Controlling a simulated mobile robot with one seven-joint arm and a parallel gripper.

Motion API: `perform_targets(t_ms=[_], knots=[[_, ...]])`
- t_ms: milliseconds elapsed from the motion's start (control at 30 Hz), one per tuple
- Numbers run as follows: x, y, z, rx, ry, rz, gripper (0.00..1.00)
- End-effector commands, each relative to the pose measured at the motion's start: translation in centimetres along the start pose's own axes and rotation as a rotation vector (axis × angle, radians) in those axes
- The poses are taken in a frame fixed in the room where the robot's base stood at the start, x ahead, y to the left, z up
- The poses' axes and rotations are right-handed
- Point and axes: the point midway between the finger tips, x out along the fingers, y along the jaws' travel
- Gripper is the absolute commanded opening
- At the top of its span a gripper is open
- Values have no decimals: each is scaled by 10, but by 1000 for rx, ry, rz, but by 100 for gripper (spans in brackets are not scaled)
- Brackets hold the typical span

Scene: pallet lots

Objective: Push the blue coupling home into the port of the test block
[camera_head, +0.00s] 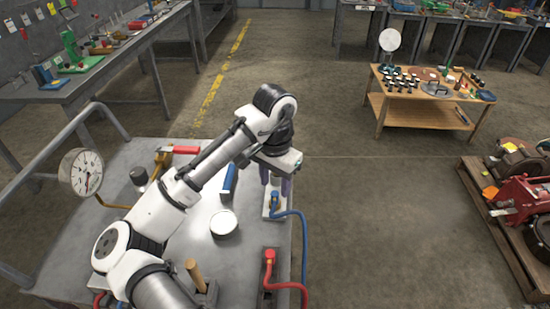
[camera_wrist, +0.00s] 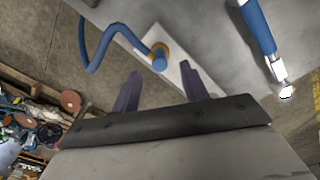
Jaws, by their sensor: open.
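The blue coupling (camera_head: 274,199) stands at the light-coloured test block (camera_head: 270,213) near the right edge of the metal bench, with a blue hose running off to the right. In the wrist view, the coupling (camera_wrist: 159,62) shows a brass-coloured ring around it and sits over the pale block (camera_wrist: 186,72). How deep it sits in the port cannot be told. My gripper (camera_head: 276,183) is just behind and above the coupling in the head view. In the wrist view, my gripper's (camera_wrist: 162,80) two purple fingers are apart with nothing between them, and the coupling shows beyond their tips.
A blue-handled tool (camera_head: 230,179) and a round white dish (camera_head: 223,223) lie left of the block. A red coupling (camera_head: 269,257) with a red hose is at the front. A pressure gauge (camera_head: 82,172) and a red-handled brass valve (camera_head: 184,150) are farther left.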

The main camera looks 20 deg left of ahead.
Motion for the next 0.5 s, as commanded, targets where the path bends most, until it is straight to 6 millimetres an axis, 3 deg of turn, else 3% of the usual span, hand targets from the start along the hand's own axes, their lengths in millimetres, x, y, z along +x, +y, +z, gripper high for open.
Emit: perform_targets(t_ms=[200,500], knots=[[-50,-1,0,-1,1,-6,45],[-88,0,0,0,1,-1,45]])
